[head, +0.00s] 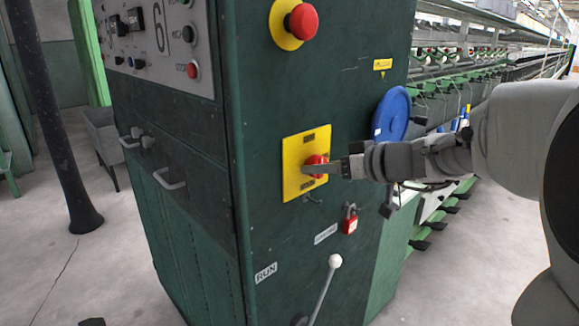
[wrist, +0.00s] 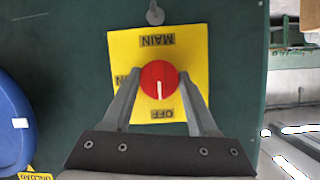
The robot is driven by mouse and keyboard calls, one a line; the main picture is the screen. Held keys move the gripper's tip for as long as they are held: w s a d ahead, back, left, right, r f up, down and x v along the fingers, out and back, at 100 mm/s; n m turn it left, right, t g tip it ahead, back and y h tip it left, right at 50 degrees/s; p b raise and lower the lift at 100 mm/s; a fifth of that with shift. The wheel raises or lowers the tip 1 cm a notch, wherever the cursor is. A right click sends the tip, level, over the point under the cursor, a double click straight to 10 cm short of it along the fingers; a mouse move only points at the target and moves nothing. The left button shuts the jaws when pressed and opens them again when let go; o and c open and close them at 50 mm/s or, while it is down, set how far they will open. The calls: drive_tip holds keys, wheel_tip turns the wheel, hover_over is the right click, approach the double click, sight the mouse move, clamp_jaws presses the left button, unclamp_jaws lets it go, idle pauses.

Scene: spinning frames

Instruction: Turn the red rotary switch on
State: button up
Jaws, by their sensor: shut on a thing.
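The red rotary switch (head: 316,160) sits on a yellow plate (head: 292,178) on the front of the dark green cabinet. In the wrist view the red knob (wrist: 158,72) shows a white mark pointing down toward the upside-down OFF label. The yellow plate (wrist: 190,45) also carries an upside-down MAIN label at the top and a partly hidden label at the left. My gripper (head: 318,170) reaches in from the right. In the wrist view my gripper (wrist: 158,84) has one finger on each side of the knob, shut on it.
A red mushroom button (head: 302,21) is above the plate. A blue disc (head: 391,114) is to the right, near my arm. A red padlock (head: 350,225) hangs below, and a lever with a white knob (head: 335,261) stands lower. Open floor lies at the left.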

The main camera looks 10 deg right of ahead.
drive_tip(key=shift+c, duration=0.6)
drive_tip(key=shift+f+b, duration=0.1)
drive_tip(key=shift+b, duration=0.3)
drive_tip(key=shift+w+d+m+g+y+b, duration=0.1)
drive_tip(key=shift+m+g+y+b, duration=0.5)
drive_tip(key=shift+m+b, duration=0.55)
drive_tip(key=m+y+b, duration=0.1)
drive_tip(key=m+y, duration=0.1)
drive_tip(key=m, duration=0.1)
drive_tip(key=shift+g+b, duration=0.3)
drive_tip(key=shift+b, duration=0.1)
drive_tip(key=m+y, duration=0.2)
drive_tip(key=m, duration=0.2)
drive_tip(key=m+y, duration=0.2)
drive_tip(key=m, duration=0.2)
drive_tip(key=shift+w+d, duration=0.1)
drive_tip(key=shift+d, duration=0.05)
drive_tip(key=shift+m, duration=0.25)
